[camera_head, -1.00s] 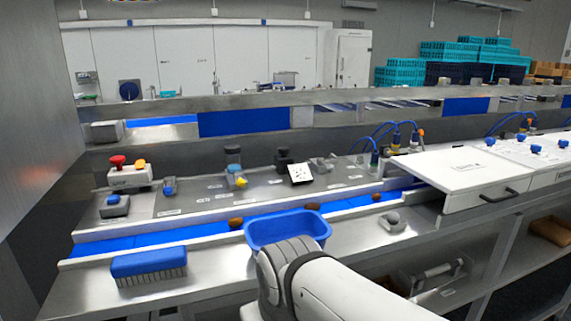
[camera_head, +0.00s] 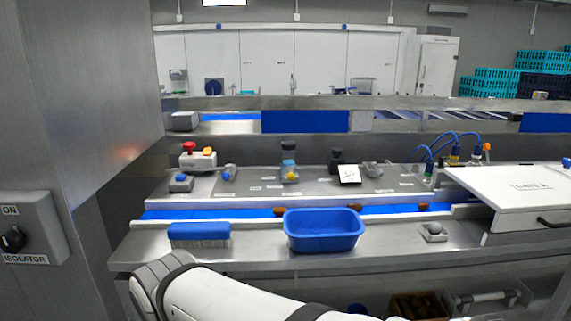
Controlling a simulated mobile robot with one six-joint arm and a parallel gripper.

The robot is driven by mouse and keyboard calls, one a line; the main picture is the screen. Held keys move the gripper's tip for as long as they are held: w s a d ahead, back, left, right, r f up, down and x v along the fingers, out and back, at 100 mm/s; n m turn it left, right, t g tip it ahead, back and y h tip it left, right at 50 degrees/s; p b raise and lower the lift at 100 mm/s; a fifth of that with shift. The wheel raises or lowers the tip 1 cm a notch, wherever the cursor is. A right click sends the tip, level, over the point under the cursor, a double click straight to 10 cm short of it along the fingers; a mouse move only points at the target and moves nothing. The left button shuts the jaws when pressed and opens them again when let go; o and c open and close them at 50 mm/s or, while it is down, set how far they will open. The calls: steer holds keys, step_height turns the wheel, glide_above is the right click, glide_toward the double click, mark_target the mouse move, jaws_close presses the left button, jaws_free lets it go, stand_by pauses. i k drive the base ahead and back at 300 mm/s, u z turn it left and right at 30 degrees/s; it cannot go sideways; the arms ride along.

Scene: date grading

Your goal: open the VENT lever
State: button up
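No lever can be read as VENT from here; the labels on the grey panel (camera_head: 262,186) are too small. My arm's white and grey links cross the bottom of the picture, in front of the bench. My gripper is not in view.
A blue tub (camera_head: 323,231) and blue brush (camera_head: 199,235) are on the bench front. Brown dates (camera_head: 281,210) lie on the blue belt (camera_head: 220,213). A red-button box (camera_head: 197,156) is at left. An ISOLATOR switch (camera_head: 18,237) and metal wall stand close at left; a white lid (camera_head: 515,195) is at right.

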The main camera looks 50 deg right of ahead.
mark_target(372, 165)
steer(key=u, duration=0.2)
steer(key=k, duration=1.4)
steer(key=z, duration=1.6)
steer(key=i, duration=1)
steer(key=z, duration=0.05)
